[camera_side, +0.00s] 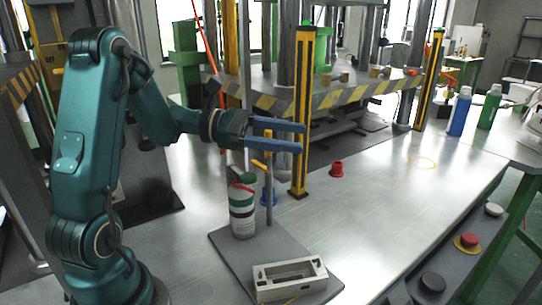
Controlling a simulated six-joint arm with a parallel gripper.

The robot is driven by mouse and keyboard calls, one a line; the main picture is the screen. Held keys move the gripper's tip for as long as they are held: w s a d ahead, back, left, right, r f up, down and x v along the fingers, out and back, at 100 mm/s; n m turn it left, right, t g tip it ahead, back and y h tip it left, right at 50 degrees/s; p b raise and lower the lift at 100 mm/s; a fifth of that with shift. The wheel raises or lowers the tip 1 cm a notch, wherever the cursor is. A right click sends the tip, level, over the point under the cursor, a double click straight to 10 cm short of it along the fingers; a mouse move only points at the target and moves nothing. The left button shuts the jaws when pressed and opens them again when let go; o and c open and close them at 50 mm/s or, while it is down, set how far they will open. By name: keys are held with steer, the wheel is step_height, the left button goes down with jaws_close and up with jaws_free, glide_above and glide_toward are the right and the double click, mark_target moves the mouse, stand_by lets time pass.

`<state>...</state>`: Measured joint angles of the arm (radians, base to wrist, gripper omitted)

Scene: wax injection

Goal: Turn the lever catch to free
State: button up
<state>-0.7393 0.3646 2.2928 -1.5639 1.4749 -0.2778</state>
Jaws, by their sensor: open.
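What looks like the lever catch, a small yellow lever (259,164), sits near the top of a thin grey post (269,205) beside a white and green canister (242,212). A red band crosses the canister's upper part. My gripper (301,137) is open and empty, its two blue fingers pointing right, one above the other in the picture. The fingers are above the yellow lever and look apart from it. The lever's exact angle is hard to read at this size.
A grey base plate (225,243) carries the canister, post and a pale open-topped frame (290,288). A yellow and black pillar (301,170) stands close behind my fingers. A red cup-like part (337,169) stands on the table.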

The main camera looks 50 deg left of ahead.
steer(key=s+a+f+n+t, duration=0.2)
steer(key=a+f+n, duration=0.15)
steer(key=a, duration=0.25)
steer(key=shift+y, duration=0.3)
steer(key=shift+r+x, duration=0.1)
steer(key=shift+x, duration=1.1)
steer(key=shift+r+x, duration=0.15)
steer(key=shift+x, duration=1.1)
